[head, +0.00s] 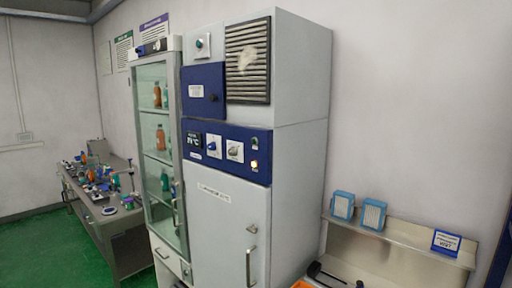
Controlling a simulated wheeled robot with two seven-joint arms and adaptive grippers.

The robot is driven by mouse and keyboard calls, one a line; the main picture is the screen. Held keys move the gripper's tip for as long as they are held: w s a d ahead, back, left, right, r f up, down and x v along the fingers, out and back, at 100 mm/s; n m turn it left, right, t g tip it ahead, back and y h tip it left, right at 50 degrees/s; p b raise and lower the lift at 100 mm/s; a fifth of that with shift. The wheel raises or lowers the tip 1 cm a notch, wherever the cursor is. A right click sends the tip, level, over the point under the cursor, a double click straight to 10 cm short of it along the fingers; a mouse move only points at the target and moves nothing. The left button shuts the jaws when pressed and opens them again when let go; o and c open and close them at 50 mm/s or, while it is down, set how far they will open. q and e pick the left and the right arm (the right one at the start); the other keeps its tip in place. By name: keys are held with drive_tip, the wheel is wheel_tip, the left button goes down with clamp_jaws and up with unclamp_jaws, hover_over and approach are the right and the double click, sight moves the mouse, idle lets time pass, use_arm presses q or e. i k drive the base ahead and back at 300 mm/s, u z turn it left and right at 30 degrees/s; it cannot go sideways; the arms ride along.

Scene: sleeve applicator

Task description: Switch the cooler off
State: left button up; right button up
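A glass-fronted cabinet (159,150) with bottles on its shelves stands left of centre; it looks like the cooler. Its door appears closed, with a vertical handle low on the right. Its top header (153,47) carries a dark panel with small controls, too small to read. A tall grey machine (228,225) stands right beside it. Its blue panel (226,149) has a lit display, a blue knob, another switch, a green button and a glowing amber lamp. A small box with a dark green knob (200,43) sits high on the machine. Neither of my grippers is in view.
A louvred vent (248,60) is at the machine's top right. A cluttered bench (112,222) stands at the left. A steel counter (400,250) at the right bears two blue-and-white boxes (343,205) and a blue sign (446,242). Green floor (32,245) is clear at far left.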

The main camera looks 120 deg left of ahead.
sight(233, 151)
drive_tip(key=u, duration=4.15)
